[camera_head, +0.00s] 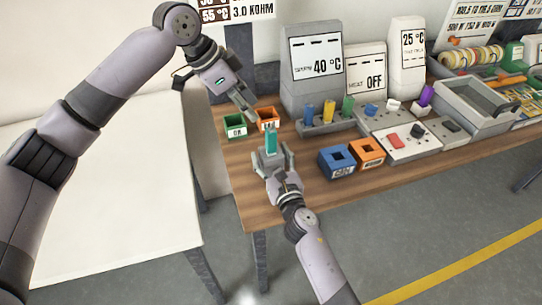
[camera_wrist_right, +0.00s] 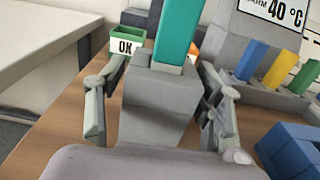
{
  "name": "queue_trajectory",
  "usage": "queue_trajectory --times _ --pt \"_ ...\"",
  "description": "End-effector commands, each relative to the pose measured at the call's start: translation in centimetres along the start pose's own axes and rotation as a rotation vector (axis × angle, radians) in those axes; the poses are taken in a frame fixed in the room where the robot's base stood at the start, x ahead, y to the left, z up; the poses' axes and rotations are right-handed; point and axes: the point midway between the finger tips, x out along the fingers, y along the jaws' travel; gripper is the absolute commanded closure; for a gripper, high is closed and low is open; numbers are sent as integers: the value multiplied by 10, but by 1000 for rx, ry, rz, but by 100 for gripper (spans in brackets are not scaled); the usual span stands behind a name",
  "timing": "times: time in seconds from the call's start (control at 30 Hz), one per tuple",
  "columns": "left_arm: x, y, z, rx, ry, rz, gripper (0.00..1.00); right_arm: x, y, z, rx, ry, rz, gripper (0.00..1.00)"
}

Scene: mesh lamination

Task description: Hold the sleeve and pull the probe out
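The teal probe (camera_head: 271,138) stands upright in a grey block-shaped sleeve (camera_wrist_right: 160,105) near the table's left front. The probe also shows in the right wrist view (camera_wrist_right: 175,32), its top cut off by the frame. My right gripper (camera_head: 272,155) is open, with one finger on each side of the sleeve. In the right wrist view (camera_wrist_right: 160,112) a narrow gap shows beside the left finger; contact on the right side is unclear. My left gripper (camera_head: 246,106) is above and left of the probe, apart from it and pointing down. Its finger opening is too small to tell.
A green OK bin (camera_head: 234,126) and an orange bin (camera_head: 267,118) stand behind the probe. Blue (camera_head: 337,162) and orange (camera_head: 368,153) square holders sit to the right. A grey 40 °C station (camera_head: 313,85) with coloured sticks stands behind them. Bare wood lies left of the probe.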

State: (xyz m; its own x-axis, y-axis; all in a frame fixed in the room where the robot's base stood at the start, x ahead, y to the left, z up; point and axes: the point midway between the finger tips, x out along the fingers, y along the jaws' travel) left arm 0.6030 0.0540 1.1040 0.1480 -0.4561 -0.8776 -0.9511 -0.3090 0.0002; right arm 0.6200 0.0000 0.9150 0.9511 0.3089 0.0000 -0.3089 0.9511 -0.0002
Motion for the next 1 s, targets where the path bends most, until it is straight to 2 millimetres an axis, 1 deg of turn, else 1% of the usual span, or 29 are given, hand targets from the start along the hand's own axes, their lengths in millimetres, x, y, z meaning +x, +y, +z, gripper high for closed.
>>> queue_trajectory --times 0.03,0.07,0.67,0.7,1.0 --pt "0 0 0 0 0 0 67 0 0 0 0 0 0 44" --pt "0 0 0 0 0 0 67 0 0 0 0 0 0 46" --pt "0 0 0 0 0 0 67 0 0 0 0 0 0 86" --pt "0 0 0 0 0 0 67 0 0 0 0 1 0 55" --pt "0 0 0 0 0 0 67 0 0 0 0 1 0 75"
